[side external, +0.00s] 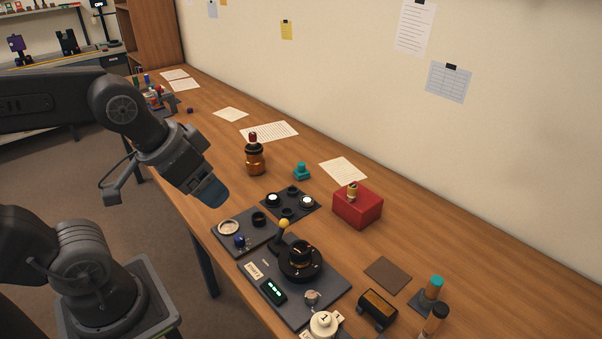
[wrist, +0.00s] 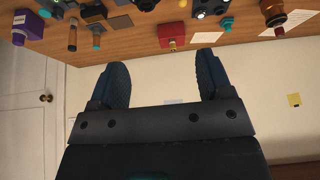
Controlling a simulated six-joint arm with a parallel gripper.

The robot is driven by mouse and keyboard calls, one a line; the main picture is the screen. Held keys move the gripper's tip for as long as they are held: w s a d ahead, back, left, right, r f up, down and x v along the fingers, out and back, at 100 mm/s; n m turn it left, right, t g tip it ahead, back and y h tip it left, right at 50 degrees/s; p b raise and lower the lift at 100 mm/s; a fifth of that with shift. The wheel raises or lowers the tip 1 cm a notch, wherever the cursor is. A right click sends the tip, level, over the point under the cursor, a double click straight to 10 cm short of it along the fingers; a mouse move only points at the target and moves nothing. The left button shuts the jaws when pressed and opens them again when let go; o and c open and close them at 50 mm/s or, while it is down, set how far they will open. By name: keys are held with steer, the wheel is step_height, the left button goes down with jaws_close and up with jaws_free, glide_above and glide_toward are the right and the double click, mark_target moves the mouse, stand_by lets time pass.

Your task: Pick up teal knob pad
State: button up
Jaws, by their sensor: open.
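The teal knob pad (side external: 302,172) sits upright on the wooden table, between the amber bottle and the red box in the side view. It shows small near the top of the wrist view (wrist: 227,24). My gripper (side external: 213,193) hangs above the table's near edge, left of the teal knob pad and well apart from it. In the wrist view my gripper (wrist: 163,78) has its two dark blue fingers spread, with nothing between them.
An amber bottle (side external: 254,158) and a red box (side external: 357,207) stand on either side of the pad. A dark mat (side external: 290,203) with round parts lies in front. A joystick panel (side external: 325,287) is nearer the camera. The wall (side external: 450,140) runs along the back.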

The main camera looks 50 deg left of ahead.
steer(key=o, duration=0.3)
steer(key=n+g+y, duration=0.2)
steer(key=n, duration=0.2)
glide_above(301, 163)
steer(key=s+d, duration=0.2)
steer(key=s, duration=0.3)
step_height(301, 163, down, 17)
steer(key=x, duration=0.7)
steer(key=shift+w+f, duration=0.1)
steer(key=shift+w, duration=0.35)
steer(key=shift+t, duration=0.3)
steer(key=shift+x, duration=2.9)
